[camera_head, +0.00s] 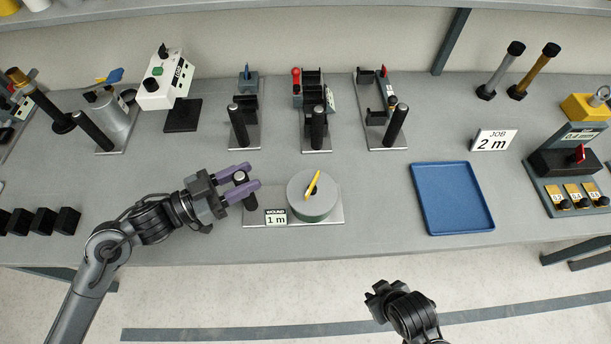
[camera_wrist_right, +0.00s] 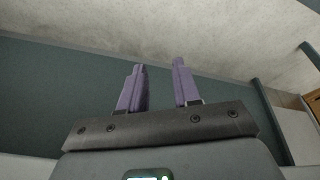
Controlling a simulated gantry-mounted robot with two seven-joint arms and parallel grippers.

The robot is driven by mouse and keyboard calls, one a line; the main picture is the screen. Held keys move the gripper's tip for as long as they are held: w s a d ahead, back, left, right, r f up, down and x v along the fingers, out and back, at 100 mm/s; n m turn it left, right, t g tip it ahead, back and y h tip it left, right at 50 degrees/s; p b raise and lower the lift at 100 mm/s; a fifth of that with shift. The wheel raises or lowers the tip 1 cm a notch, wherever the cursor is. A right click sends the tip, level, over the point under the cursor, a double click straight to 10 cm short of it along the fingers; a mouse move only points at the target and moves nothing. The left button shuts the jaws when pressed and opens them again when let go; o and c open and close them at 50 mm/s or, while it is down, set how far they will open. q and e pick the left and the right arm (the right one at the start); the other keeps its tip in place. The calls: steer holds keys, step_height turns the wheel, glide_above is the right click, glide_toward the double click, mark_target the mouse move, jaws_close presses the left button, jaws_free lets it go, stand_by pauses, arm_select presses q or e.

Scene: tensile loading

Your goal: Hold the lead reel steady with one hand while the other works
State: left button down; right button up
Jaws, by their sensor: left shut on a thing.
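The lead reel (camera_head: 315,206) is a round grey-green drum with a yellow crank (camera_head: 313,184) on top. It sits on a flat grey base plate (camera_head: 335,215) near the front of the bench, beside a "WOUND 1 m" label (camera_head: 276,217). My left gripper (camera_head: 246,181) reaches in from the left, its purple fingers closed around the dark upright post (camera_head: 248,202) at the left end of that plate. My right gripper (camera_head: 378,290) is in front of the bench edge, clear of the reel. In the right wrist view its two purple fingers (camera_wrist_right: 159,88) are apart with nothing between them.
A blue tray (camera_head: 452,198) lies right of the reel, below a "JOB 2 m" sign (camera_head: 493,140). Several fixtures with black posts (camera_head: 318,128) stand behind the reel. A unit with a red knob (camera_head: 575,160) is at far right. Bare bench lies between reel and tray.

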steer(key=w+a+r+n+y, duration=0.15)
steer(key=a+n, duration=0.25)
steer(key=a, duration=0.5)
steer(key=w+a+n+t+y, duration=0.1)
steer(key=a+n+y, duration=0.2)
steer(key=a, duration=0.5)
steer(key=w+a+r+n+y, duration=0.15)
steer(key=a+n, duration=0.25)
steer(key=a, duration=0.5)
steer(key=s+a+r+n+g+y, duration=0.3)
steer(key=a+r+n, duration=0.2)
steer(key=a+n, duration=0.15)
steer(key=s+a+r+n+g+y, duration=0.2)
steer(key=s+a+r+n+y, duration=0.15)
steer(key=a+r+n, duration=0.35)
steer(key=w+d+r+n+g+h, duration=0.3)
steer(key=d+r+n+g+h, duration=0.3)
steer(key=d+n+h, duration=0.35)
step_height(320, 180, up, 13)
steer(key=m+t+h, duration=0.4)
steer(key=m+t, duration=0.2)
steer(key=m, duration=0.3)
glide_above(313, 182)
step_height(313, 182, down, 11)
steer(key=shift+r, duration=0.1)
